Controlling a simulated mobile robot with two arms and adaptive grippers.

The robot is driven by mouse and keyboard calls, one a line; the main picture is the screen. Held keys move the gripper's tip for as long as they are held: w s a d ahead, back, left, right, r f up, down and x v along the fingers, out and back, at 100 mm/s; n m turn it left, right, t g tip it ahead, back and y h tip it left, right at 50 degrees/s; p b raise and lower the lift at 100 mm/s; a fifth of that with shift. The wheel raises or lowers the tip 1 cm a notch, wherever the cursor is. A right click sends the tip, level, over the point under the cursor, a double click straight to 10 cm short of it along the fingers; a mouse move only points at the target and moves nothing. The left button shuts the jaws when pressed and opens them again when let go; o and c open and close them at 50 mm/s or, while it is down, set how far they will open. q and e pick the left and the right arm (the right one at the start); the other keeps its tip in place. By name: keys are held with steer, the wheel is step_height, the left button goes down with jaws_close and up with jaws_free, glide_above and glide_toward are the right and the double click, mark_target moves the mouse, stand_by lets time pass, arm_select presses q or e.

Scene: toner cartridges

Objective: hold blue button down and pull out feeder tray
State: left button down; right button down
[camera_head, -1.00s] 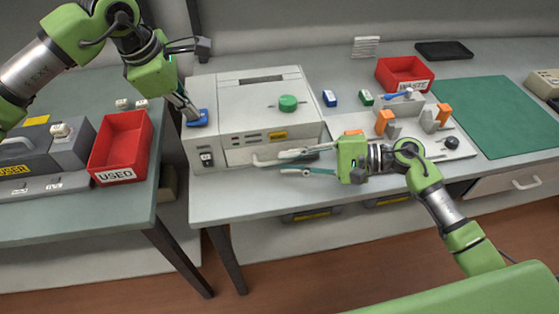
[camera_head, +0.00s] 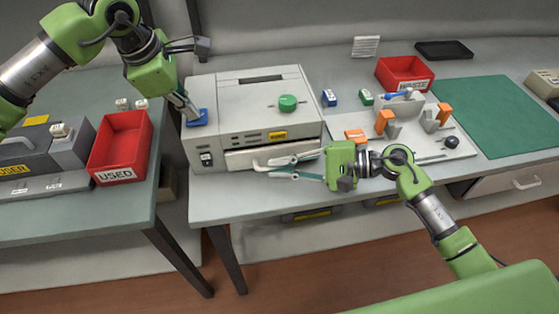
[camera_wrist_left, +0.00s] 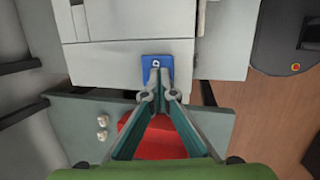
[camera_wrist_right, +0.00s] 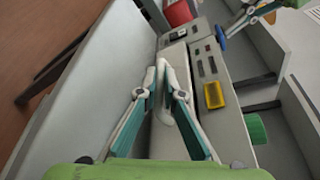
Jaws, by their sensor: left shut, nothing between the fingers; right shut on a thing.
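The pale printer (camera_head: 252,105) stands on the left end of the table, with the blue button (camera_head: 197,119) at its left side. My left gripper (camera_head: 190,113) is shut and empty, its tips on the blue button. The left wrist view shows the button (camera_wrist_left: 158,65) just beyond the closed tips (camera_wrist_left: 160,82). The feeder tray (camera_head: 242,160) sticks out a little from the printer's front, with a dark gap above it. My right gripper (camera_head: 265,167) is shut on the tray's front edge or handle; the exact grip is partly hidden by the fingers (camera_wrist_right: 162,80).
A green knob (camera_head: 288,103) sits on the printer's top. A red USED bin (camera_head: 121,146) stands on the left table, across a gap. Orange and grey parts lie on a white board (camera_head: 452,141) to the right. A green mat (camera_head: 500,115) is clear.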

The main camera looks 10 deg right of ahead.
arm_select(q)
steer(key=shift+s+f, duration=0.15)
steer(key=shift+f, duration=0.15)
arm_select(e)
steer(key=shift+s, duration=1)
steer(key=c, duration=2.4)
jaws_free()
steer(key=shift+c, duration=0.2)
steer(key=shift+d, duration=0.1)
steer(key=v, duration=1.2)
